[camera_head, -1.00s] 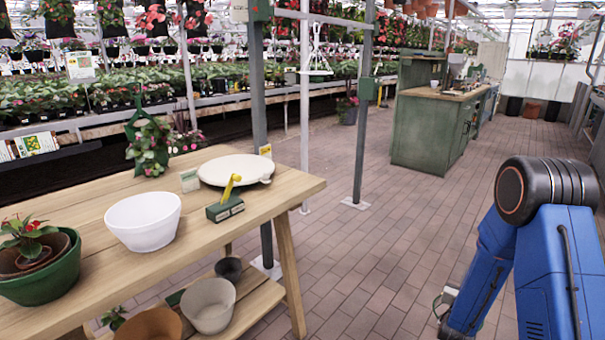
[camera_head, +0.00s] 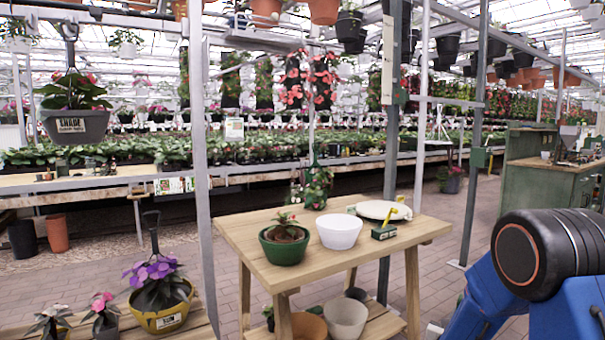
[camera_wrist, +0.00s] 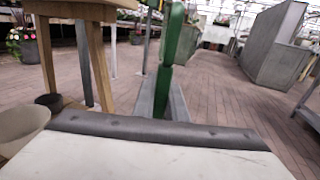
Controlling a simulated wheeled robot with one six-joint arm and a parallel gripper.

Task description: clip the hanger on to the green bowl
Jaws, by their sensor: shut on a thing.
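The green bowl (camera_head: 285,253) stands upright on the wooden table in the head view. A brown pot with a red-flowered leafy plant (camera_head: 287,231) sits in it. In the wrist view my gripper (camera_wrist: 163,82) is shut on a narrow green piece, which looks like the hanger (camera_wrist: 174,38). The gripper is well to the right of the table and apart from the bowl.
A white bowl (camera_head: 339,233) stands right of the green bowl, with a round white board (camera_head: 383,208) beyond. A metal post (camera_head: 199,150) rises left of the table (camera_head: 262,215). A yellow planter (camera_head: 163,319) with purple flowers stands at left. Brick floor is open at right.

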